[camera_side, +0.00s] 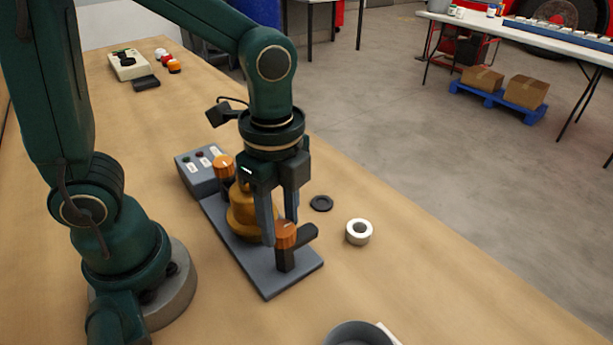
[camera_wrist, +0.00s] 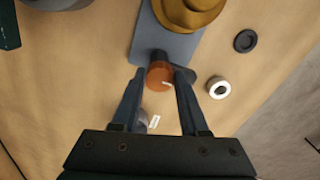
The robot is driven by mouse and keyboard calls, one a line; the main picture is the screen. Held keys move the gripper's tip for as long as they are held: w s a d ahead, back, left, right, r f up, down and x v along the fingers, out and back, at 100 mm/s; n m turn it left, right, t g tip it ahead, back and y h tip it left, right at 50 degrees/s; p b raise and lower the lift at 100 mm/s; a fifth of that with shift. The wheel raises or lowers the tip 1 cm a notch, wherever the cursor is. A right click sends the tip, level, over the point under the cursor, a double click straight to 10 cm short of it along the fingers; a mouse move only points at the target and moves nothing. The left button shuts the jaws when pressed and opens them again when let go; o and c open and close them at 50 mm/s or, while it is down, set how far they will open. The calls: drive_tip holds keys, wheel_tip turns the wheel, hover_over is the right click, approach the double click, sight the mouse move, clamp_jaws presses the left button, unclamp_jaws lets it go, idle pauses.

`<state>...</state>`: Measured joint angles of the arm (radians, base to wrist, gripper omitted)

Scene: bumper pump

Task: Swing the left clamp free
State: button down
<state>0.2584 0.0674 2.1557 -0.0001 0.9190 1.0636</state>
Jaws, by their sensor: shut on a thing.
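A gold, stepped round pump (camera_side: 240,218) stands on a grey baseplate (camera_side: 285,278); its edge shows at the top of the wrist view (camera_wrist: 190,12). One clamp with an orange knob (camera_side: 286,237) stands at the plate's near end, its dark arm (camera_side: 306,235) pointing right, away from the pump. The other orange-knobbed clamp (camera_side: 224,166) stands at the far end, its arm mostly hidden. I cannot tell which clamp is the left one. My gripper (camera_side: 279,228) points down, shut on the near knob, which shows between the fingertips in the wrist view (camera_wrist: 160,77).
A grey control box (camera_side: 202,170) adjoins the plate's far end. A black ring (camera_side: 321,203) and a white ring (camera_side: 359,232) lie right of the plate. A grey bowl (camera_side: 357,335) is at the front edge of view. The bench right of the plate is otherwise mostly clear.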

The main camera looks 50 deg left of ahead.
drive_tip(key=shift+c, duration=2.2)
unclamp_jaws()
drive_tip(key=shift+r, duration=0.1)
drive_tip(key=shift+r, duration=2.5)
